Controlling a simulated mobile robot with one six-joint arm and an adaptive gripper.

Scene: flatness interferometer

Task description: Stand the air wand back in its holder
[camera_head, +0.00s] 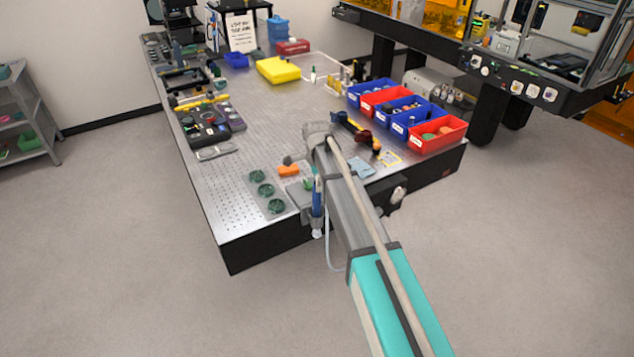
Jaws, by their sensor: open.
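A slim blue upright tool (317,196), which looks like the air wand, stands at the front edge of the perforated metal table, just left of my arm. A pale fitting shows at its lower end, and a thin pale hose hangs down beside it. A grey block (300,196) at the table edge is beside it and may be the holder; I cannot tell whether the tool is seated in it. My gripper (318,130) is open, above the table and beyond the blue tool. Its fingers are small here, and I see nothing held. My arm hides part of the table edge.
The table (262,122) has bare room left of centre. Several green round parts (265,190) and an orange piece (289,170) lie near the front edge. Red and blue bins (437,133) line the right side.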

